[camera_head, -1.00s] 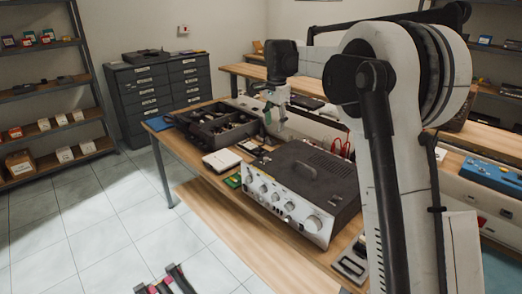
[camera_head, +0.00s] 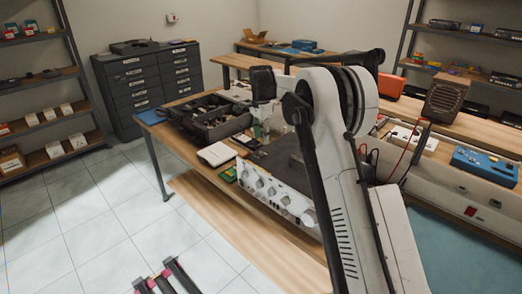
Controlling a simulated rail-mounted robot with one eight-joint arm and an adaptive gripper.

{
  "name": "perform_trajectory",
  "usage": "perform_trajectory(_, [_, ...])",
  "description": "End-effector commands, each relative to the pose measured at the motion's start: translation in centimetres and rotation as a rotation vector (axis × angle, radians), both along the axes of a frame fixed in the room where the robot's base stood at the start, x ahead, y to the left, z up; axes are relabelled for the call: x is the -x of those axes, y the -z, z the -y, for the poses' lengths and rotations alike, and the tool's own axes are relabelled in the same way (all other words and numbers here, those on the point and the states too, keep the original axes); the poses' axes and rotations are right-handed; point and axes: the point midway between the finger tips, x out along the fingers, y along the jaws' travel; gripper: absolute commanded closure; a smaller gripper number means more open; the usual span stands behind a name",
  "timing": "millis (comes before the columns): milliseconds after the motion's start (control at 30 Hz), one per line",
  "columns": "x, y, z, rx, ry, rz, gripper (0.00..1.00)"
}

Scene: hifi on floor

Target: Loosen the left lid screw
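The hifi amplifier (camera_head: 272,190) stands on the wooden workbench, its silver front with several knobs facing the near left. Its dark lid (camera_head: 284,156) is partly visible, and my arm covers its right part. I cannot make out the left lid screw or any other lid screw at this size. My gripper (camera_head: 258,131) hangs below the dark wrist, near the far left edge of the amplifier. It is small and partly blends with the things behind it. I cannot tell whether its fingers are open or shut, or whether they touch anything.
A dark compartment tray (camera_head: 205,117) lies on the bench behind the amplifier, with a pale box (camera_head: 216,154) and a green board (camera_head: 229,174) nearer. A blue case (camera_head: 485,167) and a speaker (camera_head: 445,98) are at right.

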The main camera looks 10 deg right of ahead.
Motion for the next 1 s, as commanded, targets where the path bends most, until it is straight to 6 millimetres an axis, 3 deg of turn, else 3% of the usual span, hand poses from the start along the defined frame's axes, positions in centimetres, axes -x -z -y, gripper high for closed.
perform_trajectory(200, [0.0,3.9,0.0,0.0,0.0,0.0,0.63])
perform_trajectory(400, [0.0,6.1,0.0,0.0,0.0,0.0,0.63])
perform_trajectory(800, [0.0,6.9,0.0,0.0,0.0,0.0,0.63])
perform_trajectory(1000, [0.0,6.9,0.0,0.0,0.0,0.0,0.87])
